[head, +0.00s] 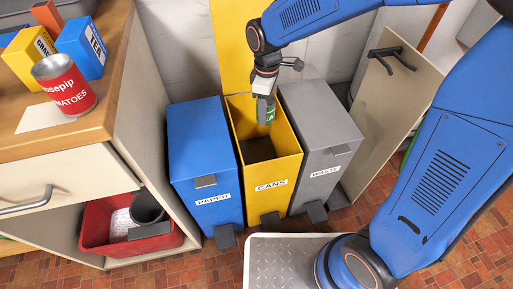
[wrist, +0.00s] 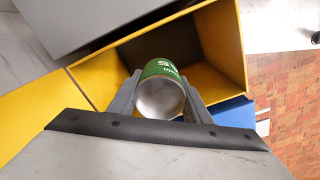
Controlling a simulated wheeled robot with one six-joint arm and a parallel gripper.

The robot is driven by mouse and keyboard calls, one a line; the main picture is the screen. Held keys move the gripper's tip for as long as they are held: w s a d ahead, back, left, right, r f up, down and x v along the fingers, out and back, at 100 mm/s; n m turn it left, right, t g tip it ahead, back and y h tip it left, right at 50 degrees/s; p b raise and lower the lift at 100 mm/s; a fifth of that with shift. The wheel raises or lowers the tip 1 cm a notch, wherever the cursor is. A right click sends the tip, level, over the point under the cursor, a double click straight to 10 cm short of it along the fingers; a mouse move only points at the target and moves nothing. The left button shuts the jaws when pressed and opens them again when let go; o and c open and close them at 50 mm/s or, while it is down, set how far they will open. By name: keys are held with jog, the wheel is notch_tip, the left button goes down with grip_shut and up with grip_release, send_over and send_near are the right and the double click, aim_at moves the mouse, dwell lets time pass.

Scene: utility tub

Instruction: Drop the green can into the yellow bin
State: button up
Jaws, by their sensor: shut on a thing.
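The yellow bin (head: 272,170), labelled CANS, stands on the floor with its lid (head: 232,45) raised at the back. My gripper (head: 266,104) is over its open top and points down. It is shut on the green can (head: 269,113), which is mostly hidden by the fingers in the head view. In the wrist view the green can (wrist: 161,92) sits between the two fingers (wrist: 160,98), its silver end facing the camera. Behind it the bin's opening (wrist: 218,45) shows yellow walls and a dark inside.
A blue PAPER bin (head: 205,170) stands left of the yellow bin and a grey WASTE bin (head: 320,140) right of it, both with lids down. A counter (head: 85,125) at left holds a red tomato can (head: 64,85) and boxes. A cabinet door (head: 390,110) stands open at right.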

jog(key=shift+f, duration=2.45)
jog(key=o, duration=1.1)
notch_tip(320, 180, up, 18)
jog(key=shift+f, duration=0.25)
